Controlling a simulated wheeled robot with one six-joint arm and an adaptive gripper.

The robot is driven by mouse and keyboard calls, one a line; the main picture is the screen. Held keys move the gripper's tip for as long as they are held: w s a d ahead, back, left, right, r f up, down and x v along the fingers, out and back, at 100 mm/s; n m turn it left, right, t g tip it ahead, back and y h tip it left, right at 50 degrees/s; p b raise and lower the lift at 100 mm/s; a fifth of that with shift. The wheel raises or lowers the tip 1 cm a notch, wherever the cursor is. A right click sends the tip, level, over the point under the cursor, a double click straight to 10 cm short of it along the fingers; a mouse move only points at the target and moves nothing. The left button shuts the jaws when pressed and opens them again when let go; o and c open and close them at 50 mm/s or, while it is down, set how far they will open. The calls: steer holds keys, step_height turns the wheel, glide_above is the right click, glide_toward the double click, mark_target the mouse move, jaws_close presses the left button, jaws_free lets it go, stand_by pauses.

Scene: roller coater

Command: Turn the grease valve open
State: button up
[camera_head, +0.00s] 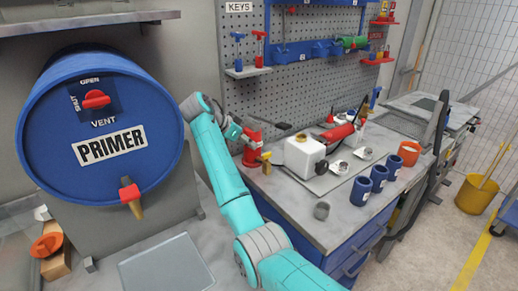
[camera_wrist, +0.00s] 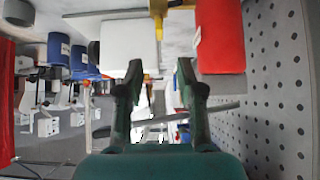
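A red canister (camera_head: 252,146) stands at the left end of the workbench, with a yellow valve-like part (camera_head: 264,159) on its front; I see no label naming it the grease valve. In the wrist view the red canister (camera_wrist: 220,38) is at upper right and the yellow part (camera_wrist: 158,12) at top centre, with a thin yellow stem pointing down. My gripper (camera_wrist: 160,68) is open and empty, its fingertips apart below the yellow stem in that picture. In the head view my gripper (camera_head: 237,132) is just left of the canister; its fingers are hard to make out.
A white container (camera_head: 302,155) stands right of the canister and shows left of the yellow part in the wrist view (camera_wrist: 128,44). Several blue cups (camera_head: 362,188) stand farther right. A pegboard (camera_head: 300,85) rises behind. A blue PRIMER drum (camera_head: 60,170) with a red vent knob (camera_head: 96,99) is at left.

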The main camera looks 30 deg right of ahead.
mark_target(267, 154)
steer(key=x, duration=1)
steer(key=shift+s+d+f, duration=0.1)
steer(key=shift+d+f, duration=0.05)
steer(key=shift+f, duration=0.05)
jaws_close()
